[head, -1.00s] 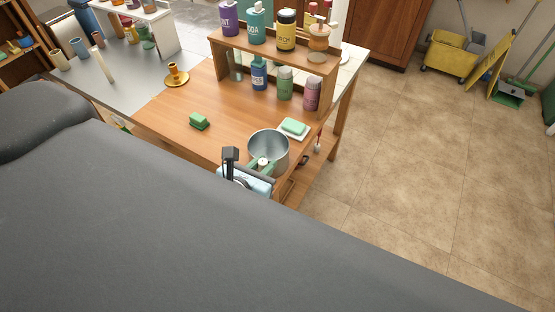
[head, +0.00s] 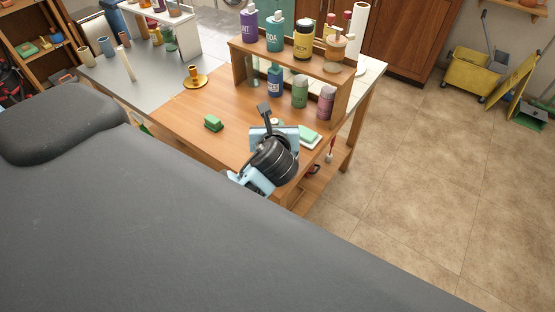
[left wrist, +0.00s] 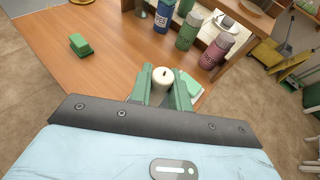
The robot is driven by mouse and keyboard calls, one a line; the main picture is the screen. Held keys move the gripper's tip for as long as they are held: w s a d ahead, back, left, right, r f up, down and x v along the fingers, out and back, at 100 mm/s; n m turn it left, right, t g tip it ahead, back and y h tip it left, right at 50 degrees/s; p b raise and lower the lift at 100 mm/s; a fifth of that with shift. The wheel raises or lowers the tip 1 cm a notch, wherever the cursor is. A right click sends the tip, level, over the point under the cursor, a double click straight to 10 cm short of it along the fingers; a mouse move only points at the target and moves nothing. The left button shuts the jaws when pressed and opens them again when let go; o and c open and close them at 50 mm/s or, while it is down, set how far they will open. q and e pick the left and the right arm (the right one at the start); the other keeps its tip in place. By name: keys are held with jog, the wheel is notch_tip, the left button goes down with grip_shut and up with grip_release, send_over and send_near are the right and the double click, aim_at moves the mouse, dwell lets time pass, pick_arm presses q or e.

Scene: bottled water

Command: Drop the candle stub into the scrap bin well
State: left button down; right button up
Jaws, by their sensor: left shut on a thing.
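My left gripper (left wrist: 163,90) is shut on the candle stub (left wrist: 162,77), a short cream cylinder with a dark wick, held upright between the green fingers. In the head view the left gripper (head: 276,124) is over the front right part of the wooden table (head: 185,118). The scrap bin, a grey metal pot in the earlier head frame, is hidden now behind my wrist and gripper, and I cannot tell how the stub lines up with it. My right gripper is not in view.
A green block (head: 213,122) lies left of the gripper. Green soap on a white dish (head: 317,142) is close on its right. A raised shelf (head: 330,68) with several bottles stands behind.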

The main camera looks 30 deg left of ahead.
pick_arm(q)
jog(key=shift+w+a, duration=0.2)
jog(key=shift+w, duration=0.05)
notch_tip(320, 180, down, 6)
dwell(0.6)
jog(key=c, duration=1.2)
grip_release()
jog(key=shift+c, duration=0.2)
jog(key=shift+s+d, duration=0.1)
jog(key=v, duration=0.7)
jog(key=shift+s+d+r, duration=0.15)
jog(key=shift+s+d, duration=0.05)
